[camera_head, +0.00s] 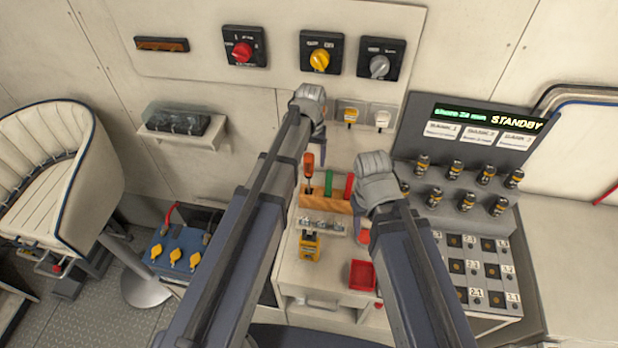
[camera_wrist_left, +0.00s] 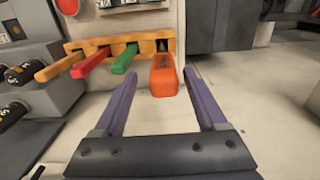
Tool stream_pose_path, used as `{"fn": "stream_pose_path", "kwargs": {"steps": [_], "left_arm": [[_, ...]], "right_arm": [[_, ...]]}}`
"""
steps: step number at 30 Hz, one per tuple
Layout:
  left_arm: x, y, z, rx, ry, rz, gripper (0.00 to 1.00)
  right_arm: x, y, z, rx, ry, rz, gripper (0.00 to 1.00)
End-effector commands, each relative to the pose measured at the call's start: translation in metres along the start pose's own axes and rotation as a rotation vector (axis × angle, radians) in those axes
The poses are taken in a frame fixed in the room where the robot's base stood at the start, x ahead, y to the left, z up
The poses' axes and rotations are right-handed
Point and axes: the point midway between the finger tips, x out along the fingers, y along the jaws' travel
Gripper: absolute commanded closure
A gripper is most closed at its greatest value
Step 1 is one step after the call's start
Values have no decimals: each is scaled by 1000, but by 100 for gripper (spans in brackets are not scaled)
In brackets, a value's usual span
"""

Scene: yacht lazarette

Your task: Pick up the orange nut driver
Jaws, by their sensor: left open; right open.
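The orange nut driver (camera_head: 309,162) stands upright in the left end of the wooden tool rack (camera_head: 326,203). In the left wrist view its orange handle (camera_wrist_left: 163,76) shows between my left fingertips, nearer the right finger, with no visible contact. My left gripper (camera_head: 317,150) is open and empty, just above and beside the handle; it also shows in the left wrist view (camera_wrist_left: 159,78). My right gripper (camera_head: 375,180) is at the right of the rack; its fingers are mostly hidden, and nothing shows held in it.
Green (camera_head: 329,183) and red (camera_head: 349,186) handles stand in the same rack. A red bin (camera_head: 362,275) and a yellow device (camera_head: 310,246) are below on the bench. A console (camera_head: 462,165) with several black knobs stands at the right. Rotary switches (camera_head: 321,54) line the wall above.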

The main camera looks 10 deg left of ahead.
Motion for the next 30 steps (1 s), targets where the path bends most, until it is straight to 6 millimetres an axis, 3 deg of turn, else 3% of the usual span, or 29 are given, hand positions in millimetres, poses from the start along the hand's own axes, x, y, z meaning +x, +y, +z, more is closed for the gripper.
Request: {"fn": "stream_pose_path", "kwargs": {"steps": [2, 11, 23, 30], "left_arm": [[12, 0, 0, 0, 0, 0, 26], [16, -1, 1, 0, 0, 0, 26], [62, -5, 4, 0, 0, 0, 26], [62, -4, 4, 0, 0, 0, 26]], "right_arm": [[12, -1, -1, -2, 0, 0, 50], [16, -2, -1, -4, 0, 1, 50], [61, -6, -4, -10, 0, 2, 50], [62, -6, -4, -10, 0, 2, 50]]}}
